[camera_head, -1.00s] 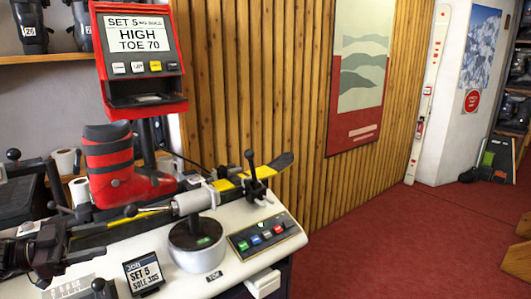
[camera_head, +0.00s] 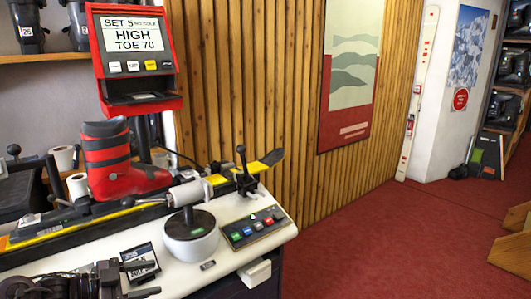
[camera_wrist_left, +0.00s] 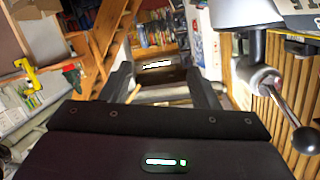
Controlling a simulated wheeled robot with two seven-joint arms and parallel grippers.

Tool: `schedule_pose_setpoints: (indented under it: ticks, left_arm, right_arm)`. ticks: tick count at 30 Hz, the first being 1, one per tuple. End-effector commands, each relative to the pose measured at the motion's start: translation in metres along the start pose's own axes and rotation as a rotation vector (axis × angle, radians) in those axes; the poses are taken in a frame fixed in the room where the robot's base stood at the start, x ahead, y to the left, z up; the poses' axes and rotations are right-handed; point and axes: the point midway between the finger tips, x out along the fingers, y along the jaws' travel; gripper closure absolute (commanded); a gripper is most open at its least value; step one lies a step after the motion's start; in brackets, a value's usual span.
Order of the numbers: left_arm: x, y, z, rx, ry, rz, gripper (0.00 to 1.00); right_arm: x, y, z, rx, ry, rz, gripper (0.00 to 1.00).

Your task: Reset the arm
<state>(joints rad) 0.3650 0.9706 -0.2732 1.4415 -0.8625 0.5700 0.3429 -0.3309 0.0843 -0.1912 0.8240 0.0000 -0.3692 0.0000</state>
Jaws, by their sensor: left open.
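My left gripper (camera_head: 144,281) is low at the left front of the bench, open, with nothing visible between its fingers. In the left wrist view its two dark fingers (camera_wrist_left: 165,82) stand apart. On the white tester bench (camera_head: 225,262) a silver cylinder (camera_head: 187,193) with a thin ball-ended rod (camera_head: 145,201) lies over a round pedestal (camera_head: 190,238). A black upright lever (camera_head: 241,160) stands right of it, apart from my gripper. The left wrist view shows a ball-knobbed lever (camera_wrist_left: 290,115) at right. My right gripper is not in view.
A red boot (camera_head: 108,160) stands on the long ski. A small card stand (camera_head: 139,262) is beside my gripper, partly covered. A button panel (camera_head: 253,228) is at the bench's right. The red floor (camera_head: 390,240) is open.

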Motion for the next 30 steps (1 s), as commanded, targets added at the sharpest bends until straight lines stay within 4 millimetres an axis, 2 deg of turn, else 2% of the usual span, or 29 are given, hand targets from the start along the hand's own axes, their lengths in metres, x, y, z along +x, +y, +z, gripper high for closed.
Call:
schedule_pose_setpoints:
  ticks: [1,6,9,12,14,19,24,30]
  left_arm:
    - [0.018,0.016,0.009,0.007,-0.024,-0.008,0.45]
    - [0.075,0.066,0.034,0.037,-0.157,-0.110,0.45]
    - [0.097,0.095,0.043,0.019,-0.259,-0.207,0.45]
    - [0.102,0.121,0.047,-0.037,-0.373,-0.309,0.45]
    - [0.098,0.136,0.048,-0.089,-0.448,-0.367,0.45]
    - [0.065,0.180,0.052,-0.291,-0.675,-0.492,0.45]
    - [0.029,0.216,0.053,-0.467,-0.839,-0.536,0.45]
    - [-0.004,0.252,0.049,-0.638,-0.975,-0.543,0.45]
  right_arm:
    - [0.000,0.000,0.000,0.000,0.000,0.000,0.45]
    - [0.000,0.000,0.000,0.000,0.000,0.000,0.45]
    - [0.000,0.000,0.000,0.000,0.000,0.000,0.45]
    - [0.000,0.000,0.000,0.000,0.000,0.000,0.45]
    - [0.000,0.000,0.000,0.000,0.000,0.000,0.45]
    - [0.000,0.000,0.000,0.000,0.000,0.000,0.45]
    - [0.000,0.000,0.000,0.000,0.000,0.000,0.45]
    - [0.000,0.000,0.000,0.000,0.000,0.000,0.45]
